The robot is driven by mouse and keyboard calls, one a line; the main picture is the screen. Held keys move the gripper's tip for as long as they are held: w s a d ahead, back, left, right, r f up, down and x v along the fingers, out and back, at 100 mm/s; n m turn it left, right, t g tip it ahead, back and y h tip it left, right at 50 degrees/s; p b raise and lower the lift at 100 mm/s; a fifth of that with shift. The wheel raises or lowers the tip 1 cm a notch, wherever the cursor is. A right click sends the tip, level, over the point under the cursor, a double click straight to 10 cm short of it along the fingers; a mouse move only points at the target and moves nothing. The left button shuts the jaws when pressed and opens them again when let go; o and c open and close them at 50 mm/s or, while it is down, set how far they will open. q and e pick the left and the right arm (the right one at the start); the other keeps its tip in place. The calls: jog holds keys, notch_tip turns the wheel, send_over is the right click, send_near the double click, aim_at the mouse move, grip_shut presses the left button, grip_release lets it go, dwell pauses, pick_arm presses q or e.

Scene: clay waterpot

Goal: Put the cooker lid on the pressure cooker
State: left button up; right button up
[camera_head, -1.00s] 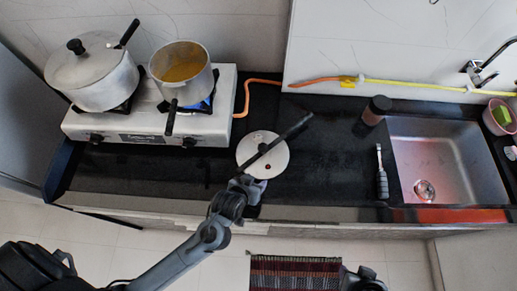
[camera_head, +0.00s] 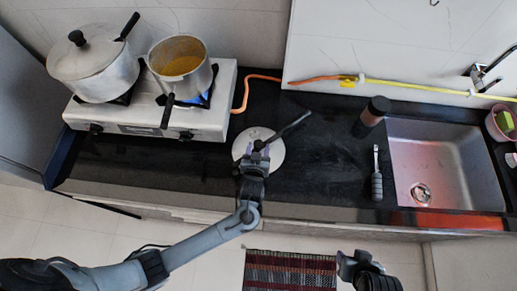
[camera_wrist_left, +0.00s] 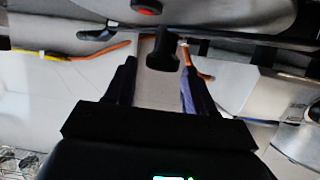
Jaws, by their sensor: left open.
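The cooker lid (camera_head: 270,157) is a pale round disc with a long black handle, lying on the dark counter right of the stove. The pressure cooker (camera_head: 186,91) stands open on the right burner with yellow food inside and a black handle toward the front. My left gripper (camera_head: 256,151) is open over the lid. In the left wrist view its fingers (camera_wrist_left: 159,82) are apart, with a black part of the lid handle (camera_wrist_left: 163,54) showing between them; contact cannot be told. The lid underneath is partly hidden. My right gripper (camera_head: 350,264) is low, off the counter's front.
A lidded pot (camera_head: 98,82) stands on the left burner of the white stove (camera_head: 140,119). A flame shows under the cooker. A dark jar (camera_head: 374,112), a black-handled tool (camera_head: 377,183) and the sink (camera_head: 445,158) are to the right. Counter between lid and tool is clear.

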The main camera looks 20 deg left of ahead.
aim_at(259, 143)
pick_arm(q)
jog(key=shift+x, duration=2.6)
jog(key=shift+s+f, duration=0.1)
jog(key=c, duration=1)
grip_shut()
jog(key=shift+r, duration=0.25)
